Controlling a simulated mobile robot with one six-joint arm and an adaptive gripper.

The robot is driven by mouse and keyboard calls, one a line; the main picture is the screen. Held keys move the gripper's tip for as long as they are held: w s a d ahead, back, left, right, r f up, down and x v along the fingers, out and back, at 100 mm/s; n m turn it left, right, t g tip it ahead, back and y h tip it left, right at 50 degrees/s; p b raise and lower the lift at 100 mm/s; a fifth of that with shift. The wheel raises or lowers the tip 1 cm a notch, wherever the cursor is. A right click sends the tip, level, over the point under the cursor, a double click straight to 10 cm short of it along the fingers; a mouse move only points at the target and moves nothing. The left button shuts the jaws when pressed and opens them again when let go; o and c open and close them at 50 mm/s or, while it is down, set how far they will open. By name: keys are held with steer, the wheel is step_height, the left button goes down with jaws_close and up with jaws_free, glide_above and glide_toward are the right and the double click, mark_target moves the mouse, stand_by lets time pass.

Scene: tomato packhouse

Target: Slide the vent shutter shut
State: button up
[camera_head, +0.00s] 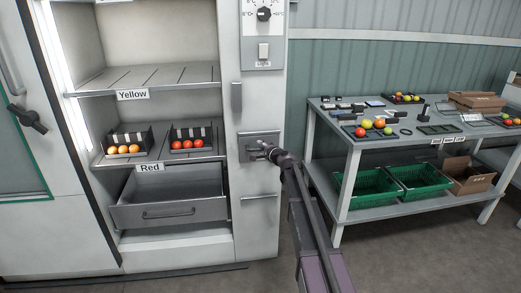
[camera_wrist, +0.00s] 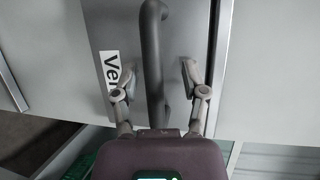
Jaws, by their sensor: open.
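The vent shutter (camera_head: 257,137) is a small grey plate on the narrow right-hand panel of the cabinet, below the dial. In the wrist view its plate (camera_wrist: 105,28) carries a white label reading "Ven", with the rest hidden behind a finger. A dark upright bar handle (camera_wrist: 152,50) stands out from it. My gripper (camera_wrist: 156,78) is open, with one finger on each side of the handle and visible gaps to both. In the head view my gripper (camera_head: 264,151) is at the shutter and covers part of it. How far the shutter stands open cannot be told.
A dial (camera_head: 264,14) and a switch (camera_head: 263,52) sit above on the panel. A dark upright handle (camera_head: 237,98) is just up and left. A drawer (camera_head: 170,211) stands partly out at lower left. A workbench (camera_head: 350,156) with tomatoes and crates is to the right.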

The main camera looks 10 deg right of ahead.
steer(key=shift+f, duration=0.2)
step_height(320, 180, down, 7)
steer(key=b, duration=0.8)
steer(key=p+v, duration=0.3)
steer(key=v, duration=1.2)
steer(key=s+a+n+g+p, duration=0.4)
steer(key=s+n+p, duration=0.1)
steer(key=s, duration=0.3)
steer(key=s+a+n+g+p, duration=0.5)
steer(key=s+p, duration=0.2)
steer(key=s, duration=0.1)
steer(key=shift+s+a+r+h, duration=0.15)
steer(key=shift+s+r+h, duration=0.15)
steer(key=shift+h, duration=0.1)
steer(key=shift+w+f, duration=0.1)
